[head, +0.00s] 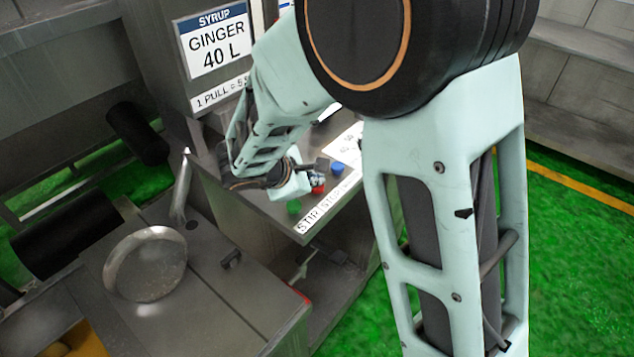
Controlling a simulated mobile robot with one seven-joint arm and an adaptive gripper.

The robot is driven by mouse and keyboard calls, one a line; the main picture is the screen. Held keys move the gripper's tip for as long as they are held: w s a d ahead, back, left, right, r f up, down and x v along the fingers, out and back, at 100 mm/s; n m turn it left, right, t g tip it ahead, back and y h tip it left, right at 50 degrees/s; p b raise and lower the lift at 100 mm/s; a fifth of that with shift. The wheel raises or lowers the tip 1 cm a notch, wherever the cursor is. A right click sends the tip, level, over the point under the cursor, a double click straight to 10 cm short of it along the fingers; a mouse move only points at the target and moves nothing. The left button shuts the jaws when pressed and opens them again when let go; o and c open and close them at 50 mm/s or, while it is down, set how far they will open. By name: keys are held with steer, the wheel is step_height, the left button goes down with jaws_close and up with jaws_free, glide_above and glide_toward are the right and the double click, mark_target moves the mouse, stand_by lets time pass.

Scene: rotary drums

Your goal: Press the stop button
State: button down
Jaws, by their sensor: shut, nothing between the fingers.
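A red button (318,188) sits on the sloped control panel (270,207), between a green button (293,206) and a blue button (337,169). A white label strip (328,203) along the panel's front edge reads "STIR" and "STOP", with the rest hard to read. "STOP" is printed by the red button. My gripper (317,179) is shut and empty, small in view and partly hidden by my wrist. Its tip is right at the red button and covers part of it; I cannot tell whether it touches.
A syrup sign (218,42) reading "GINGER 40 L" stands behind the panel on a grey cabinet. Green floor (575,240) lies open at the right.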

steer(key=shift+r+p, duration=0.55)
steer(key=shift+r, duration=0.4)
steer(key=shift+r+p, duration=1.8)
steer(key=shift+r, duration=0.8)
steer(key=shift+f, duration=0.1)
